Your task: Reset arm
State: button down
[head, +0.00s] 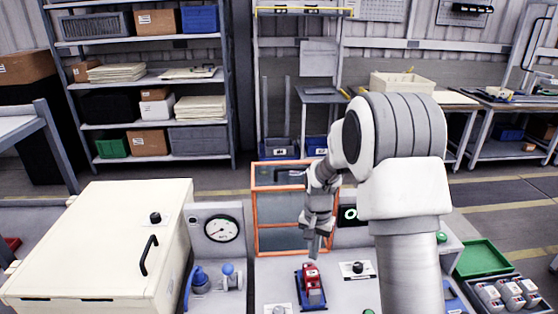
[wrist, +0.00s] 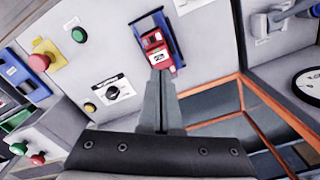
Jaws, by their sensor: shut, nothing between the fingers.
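My gripper (head: 314,256) points down over the workbench in the head view, just above a small red device in a blue holder (head: 312,288). In the wrist view my gripper (wrist: 160,74) has its two fingers together, with nothing between them. The fingertips overlap the lower edge of the red device (wrist: 157,47) in that view. I cannot tell whether they touch it.
A black knob (head: 357,268) sits right of the red device. Behind is an orange-framed clear panel (head: 290,252). A gauge (head: 221,229) and a cream box with a black handle (head: 92,240) stand left. A green tray (head: 482,258) lies right.

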jog(key=s+r+n+t, duration=0.1)
jog(key=s+r, duration=0.5)
jog(key=r, duration=0.3)
jog(key=s+r+n+t, duration=0.2)
jog(key=s+r, duration=0.3)
jog(key=r, duration=0.4)
jog(key=s+r+n+t, duration=0.1)
jog(key=s+r, duration=0.1)
jog(key=s, duration=0.6)
jog(key=s+r+n+t, duration=0.1)
jog(key=s+r+n, duration=0.1)
jog(key=s, duration=0.6)
jog(key=shift+r+t, duration=0.3)
jog(key=shift+r, duration=0.5)
